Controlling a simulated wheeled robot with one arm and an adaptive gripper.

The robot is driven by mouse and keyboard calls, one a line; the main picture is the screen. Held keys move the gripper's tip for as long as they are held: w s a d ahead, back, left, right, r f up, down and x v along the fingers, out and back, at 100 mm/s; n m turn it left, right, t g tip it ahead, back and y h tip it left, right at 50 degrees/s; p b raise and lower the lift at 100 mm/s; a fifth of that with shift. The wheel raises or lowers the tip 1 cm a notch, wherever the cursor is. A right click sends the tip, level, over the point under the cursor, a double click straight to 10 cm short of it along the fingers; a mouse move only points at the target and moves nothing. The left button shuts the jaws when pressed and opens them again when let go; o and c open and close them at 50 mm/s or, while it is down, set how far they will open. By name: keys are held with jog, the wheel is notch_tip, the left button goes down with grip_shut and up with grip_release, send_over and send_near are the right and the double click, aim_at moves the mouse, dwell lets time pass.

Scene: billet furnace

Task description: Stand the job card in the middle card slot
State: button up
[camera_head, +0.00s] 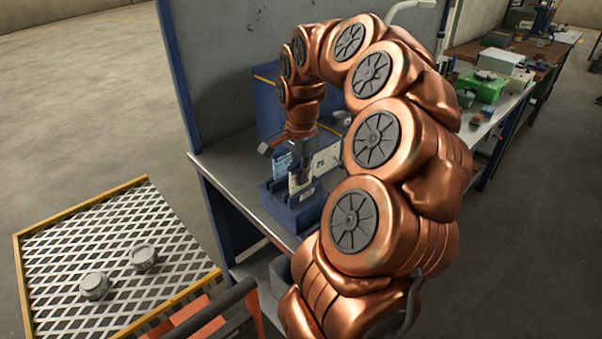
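A blue card rack (291,212) sits near the front left edge of the workbench. A pale card with large dark characters (327,160) stands upright at the rack, close to the right of my gripper. A smaller blue card (282,164) stands at the rack's left side. My gripper (300,168) points down over the rack, right at the pale card. Its fingers partly cover the cards and the slots. I cannot tell whether the fingers grip the pale card, nor which slot it is over or in.
The grey workbench (233,183) has a blue-framed back panel (222,75). A farther bench holds a green box (484,88). My arm hides much of the workbench's right side.

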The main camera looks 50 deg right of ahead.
jog(key=o, duration=0.5)
jog(key=shift+o, duration=0.2)
notch_tip(320, 180, up, 12)
dwell(0.5)
jog(key=shift+a, duration=0.1)
jog(key=s+a+f+n, duration=0.1)
jog(key=a+f+n, duration=0.1)
jog(key=a+n, duration=0.5)
jog(key=s+a+f+n, duration=0.1)
jog(key=a+f+n, duration=0.15)
jog(key=a, duration=0.95)
jog(key=s+a+f+n+g, duration=0.1)
jog(key=s+a+f+n, duration=0.4)
jog(key=s, duration=0.3)
jog(key=s+a+f+n, duration=0.4)
jog(key=s+a+f, duration=0.1)
jog(key=s, duration=0.2)
jog(key=shift+s+a+f+n+g, duration=0.15)
jog(key=shift+s+a+n+g, duration=0.2)
jog(key=shift+a+g, duration=0.05)
